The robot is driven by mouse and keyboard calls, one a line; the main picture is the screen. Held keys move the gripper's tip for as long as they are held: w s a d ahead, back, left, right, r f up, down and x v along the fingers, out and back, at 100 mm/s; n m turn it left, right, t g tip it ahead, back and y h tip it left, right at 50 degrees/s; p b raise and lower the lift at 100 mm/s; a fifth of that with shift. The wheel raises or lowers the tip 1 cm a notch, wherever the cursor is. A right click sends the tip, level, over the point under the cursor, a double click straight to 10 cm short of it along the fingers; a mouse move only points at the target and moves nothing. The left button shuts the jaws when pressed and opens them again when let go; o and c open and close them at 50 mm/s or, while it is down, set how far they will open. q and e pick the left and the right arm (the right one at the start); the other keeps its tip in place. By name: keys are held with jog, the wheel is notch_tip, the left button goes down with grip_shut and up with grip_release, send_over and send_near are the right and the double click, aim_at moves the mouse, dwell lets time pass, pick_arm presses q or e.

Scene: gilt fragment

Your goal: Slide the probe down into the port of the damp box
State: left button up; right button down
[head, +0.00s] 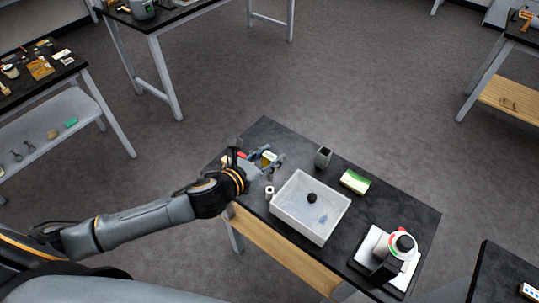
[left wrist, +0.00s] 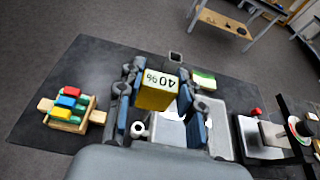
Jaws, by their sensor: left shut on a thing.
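My left gripper (head: 272,160) is shut on a yellow block with a white face marked "40%" (left wrist: 158,90), which appears to be the probe. The gripper holds it over the black table, at the far left of the white box. That pale, shallow box (head: 287,213), which I take for the damp box, has a dark round spot (head: 312,197) near its middle and a small blue patch. I cannot tell whether the dark spot is the port. In the left wrist view the fingers and block hide part of the box (left wrist: 222,113). The block's lower end is hidden. My right gripper is out of view.
A grey open cup (head: 323,156) and a green-and-white block (head: 355,181) stand behind the box. A small white cylinder (head: 269,192) is at its left corner. A device on a white base (head: 399,257) stands right. A wooden tray with coloured blocks (left wrist: 68,108) lies left.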

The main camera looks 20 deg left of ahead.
aim_at(269, 180)
pick_arm(q)
jog(key=shift+f+b, duration=1.2)
jog(key=shift+f, duration=0.6)
jog(key=shift+f+b, duration=2.15)
jog(key=shift+f, duration=1.1)
jog(key=o, duration=1.2)
jog(key=v, duration=1.2)
